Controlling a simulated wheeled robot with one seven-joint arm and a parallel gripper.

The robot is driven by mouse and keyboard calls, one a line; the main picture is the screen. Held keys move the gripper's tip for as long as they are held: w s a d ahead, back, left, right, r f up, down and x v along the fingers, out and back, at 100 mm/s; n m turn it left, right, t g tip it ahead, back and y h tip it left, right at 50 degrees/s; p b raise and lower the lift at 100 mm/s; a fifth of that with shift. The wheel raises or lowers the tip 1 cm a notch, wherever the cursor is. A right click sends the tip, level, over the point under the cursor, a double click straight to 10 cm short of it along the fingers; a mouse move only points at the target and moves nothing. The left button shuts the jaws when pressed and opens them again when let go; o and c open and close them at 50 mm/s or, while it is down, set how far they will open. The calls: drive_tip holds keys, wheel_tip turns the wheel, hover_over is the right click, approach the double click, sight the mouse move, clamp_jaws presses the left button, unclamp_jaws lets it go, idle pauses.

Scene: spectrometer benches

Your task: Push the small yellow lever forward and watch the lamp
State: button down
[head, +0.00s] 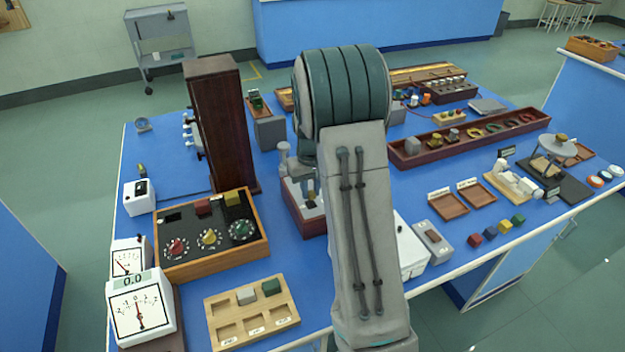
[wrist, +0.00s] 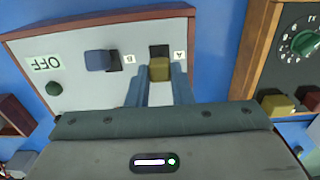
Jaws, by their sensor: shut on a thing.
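The small yellow lever (wrist: 160,70) sits in the slot marked A on a grey panel (wrist: 75,85) with a reddish wooden edge. My gripper (wrist: 160,77) is shut on the lever, one blue-grey finger on each side. A dark opening of the slot shows beyond the lever, on the side away from my palm. A blue lever (wrist: 98,60) stands in slot B to the left. A dark green lamp dome (wrist: 54,88) looks unlit beside an OFF label (wrist: 46,63). In the head view, my arm covers most of the panel box (head: 307,221).
A wooden box with several dials (head: 212,240) stands close to the left of the panel. A tall dark wooden column (head: 222,125) rises behind it. Meters (head: 140,305) and a sorting tray (head: 252,310) stand at the front left. Small trays and blocks lie to the right.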

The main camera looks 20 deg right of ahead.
drive_tip(key=g+p, duration=0.1)
drive_tip(key=w+g+p, duration=0.1)
drive_tip(key=shift+w+r+p, duration=0.15)
drive_tip(key=shift+w+p, duration=0.15)
drive_tip(key=shift+p, duration=0.1)
drive_tip(key=shift+w+f+g+p, duration=0.3)
drive_tip(key=shift+g+p, duration=0.2)
drive_tip(key=shift+g, duration=0.25)
drive_tip(key=shift+w+f+g+p, duration=0.15)
drive_tip(key=shift+w+g+p, duration=0.3)
drive_tip(key=shift+g, duration=0.3)
drive_tip(key=c, duration=1.3)
unclamp_jaws()
drive_tip(key=b+v, duration=0.1)
drive_tip(key=v, duration=1.2)
drive_tip(key=shift+w+r+b, duration=0.25)
drive_tip(key=shift+w+b, duration=0.05)
drive_tip(key=shift+b, duration=0.1)
